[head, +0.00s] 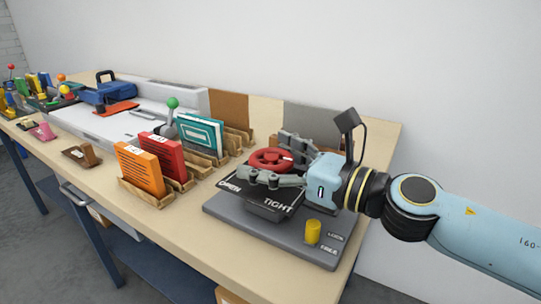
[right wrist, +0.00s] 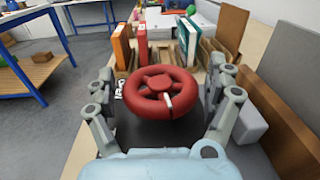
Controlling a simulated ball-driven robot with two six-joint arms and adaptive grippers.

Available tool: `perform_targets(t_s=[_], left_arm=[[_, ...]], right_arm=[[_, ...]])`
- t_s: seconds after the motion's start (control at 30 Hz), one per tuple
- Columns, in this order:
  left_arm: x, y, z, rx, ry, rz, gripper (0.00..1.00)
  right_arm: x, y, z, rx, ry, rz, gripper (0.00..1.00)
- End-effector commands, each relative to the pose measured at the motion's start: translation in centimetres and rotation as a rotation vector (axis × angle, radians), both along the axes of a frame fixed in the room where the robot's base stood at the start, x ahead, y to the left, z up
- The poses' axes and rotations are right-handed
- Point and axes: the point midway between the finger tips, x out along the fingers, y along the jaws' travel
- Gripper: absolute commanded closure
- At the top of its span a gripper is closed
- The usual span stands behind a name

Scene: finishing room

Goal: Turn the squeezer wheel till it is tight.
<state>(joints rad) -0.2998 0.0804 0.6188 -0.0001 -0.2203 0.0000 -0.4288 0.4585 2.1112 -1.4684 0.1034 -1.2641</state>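The red squeezer wheel (head: 263,161) sits on a dark grey press with a base plate (head: 275,235) at the near right end of the bench. It also shows in the right wrist view (right wrist: 148,106), with spokes and a white mark on its near right rim. The plate in front of it is lettered OPEN and TIGHT. My right gripper (head: 268,157) reaches in from the right with one finger on each side of the wheel. In the right wrist view its fingers (right wrist: 163,85) are spread, with gaps to the rim. My left gripper is not in view.
A yellow knob (head: 312,232) stands on the base plate beside the words LOCK and FREE. Wooden racks left of the press hold an orange book (head: 141,171), a red book (head: 162,156) and a teal book (head: 200,133). A green-topped lever (head: 172,103) stands behind them.

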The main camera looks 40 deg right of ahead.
Motion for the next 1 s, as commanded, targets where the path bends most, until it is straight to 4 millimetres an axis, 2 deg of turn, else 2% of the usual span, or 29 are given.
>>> perform_targets(t_s=[0.03, 0.33, 1.0], left_arm=[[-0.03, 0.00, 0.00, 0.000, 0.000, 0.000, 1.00], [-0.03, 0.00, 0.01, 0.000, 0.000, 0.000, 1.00], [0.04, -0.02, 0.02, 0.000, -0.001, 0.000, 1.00]], right_arm=[[-0.01, 0.00, 0.01, 0.000, 0.000, 0.000, 0.22], [-0.02, -0.01, 0.03, 0.000, 0.000, 0.000, 0.62], [-0.02, -0.02, 0.05, 0.000, 0.000, 0.000, 0.62]])
